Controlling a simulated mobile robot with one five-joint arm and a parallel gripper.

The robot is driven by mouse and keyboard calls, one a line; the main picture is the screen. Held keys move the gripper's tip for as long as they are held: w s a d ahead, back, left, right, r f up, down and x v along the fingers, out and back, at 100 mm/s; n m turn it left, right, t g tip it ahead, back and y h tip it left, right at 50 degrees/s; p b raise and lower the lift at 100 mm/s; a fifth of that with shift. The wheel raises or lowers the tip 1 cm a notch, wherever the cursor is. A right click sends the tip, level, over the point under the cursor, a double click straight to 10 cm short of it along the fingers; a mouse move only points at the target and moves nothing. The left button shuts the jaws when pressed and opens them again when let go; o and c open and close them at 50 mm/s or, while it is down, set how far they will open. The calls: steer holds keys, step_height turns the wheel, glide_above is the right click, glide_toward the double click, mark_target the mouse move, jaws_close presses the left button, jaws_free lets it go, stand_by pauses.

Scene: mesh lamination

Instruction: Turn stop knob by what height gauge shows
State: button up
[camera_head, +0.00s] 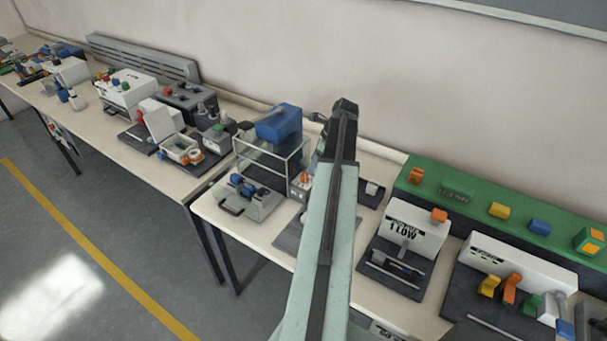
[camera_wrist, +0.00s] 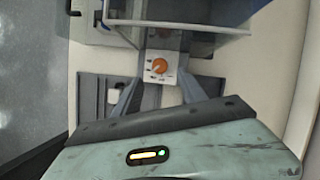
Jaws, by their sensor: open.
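An orange round knob (camera_wrist: 159,65) with a pale pointer sits on a small white dial plate (camera_wrist: 153,77) with dark marks, in the upper middle of the wrist view. The plate also shows in the head view (camera_head: 304,180), partly behind my arm. My gripper (camera_wrist: 159,80) is open, with one finger on each side of the plate. Nothing is held between the fingers, and I cannot tell how close they are to the knob. A white box (camera_head: 408,226) right of my arm carries large dark text that seems to read "1 LOW"; its smaller heading is illegible.
A clear-walled frame with a blue top (camera_head: 279,123) stands beside the dial plate. Its clear edge also crosses the top of the wrist view (camera_wrist: 180,25). A green shelf (camera_head: 470,198) with coloured blocks runs along the back right. Another white box (camera_head: 500,262) stands farther right.

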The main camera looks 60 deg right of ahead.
mark_target(306, 174)
steer(key=b+x, duration=0.6)
steer(key=x, duration=0.1)
steer(key=shift+w+f+b, duration=0.1)
steer(key=shift+f+b, duration=0.25)
steer(key=shift+f, duration=0.05)
steer(key=shift+r, duration=0.1)
steer(key=shift+c, duration=0.3)
jaws_close()
